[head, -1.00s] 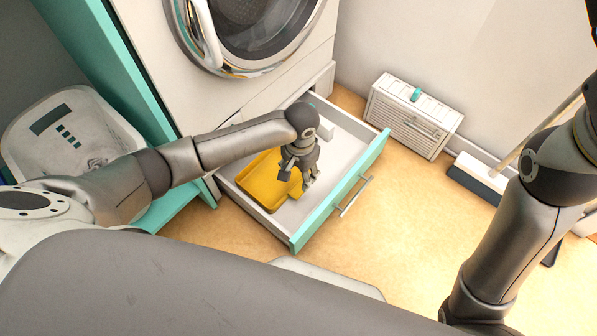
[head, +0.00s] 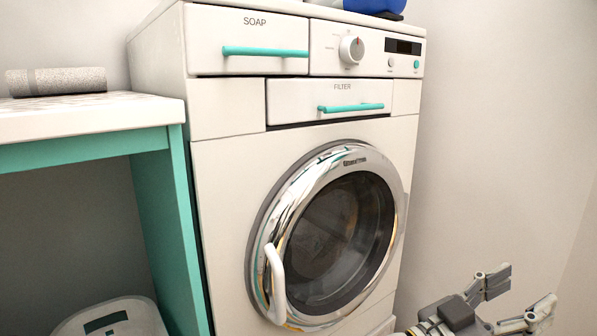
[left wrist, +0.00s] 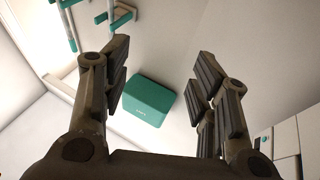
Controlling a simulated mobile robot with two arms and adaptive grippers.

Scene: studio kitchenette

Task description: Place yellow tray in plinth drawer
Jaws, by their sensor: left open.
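My left gripper (head: 520,295) is at the lower right of the head view, beside the washing machine, with its two fingers apart. In the left wrist view the open fingers (left wrist: 160,75) stand at either side with nothing between their tips. The yellow tray and the plinth drawer are in neither view now. A second earlier, the tray lay in the pulled-out drawer under the washing machine, with my left gripper at it. My right gripper is out of view.
The washing machine (head: 225,185) has a soap drawer (head: 245,30), a filter drawer (head: 300,100) and a round door (head: 345,230), all shut. A counter (head: 80,120) bears a grey roll (head: 56,81). A teal box (left wrist: 148,95) shows behind my fingers.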

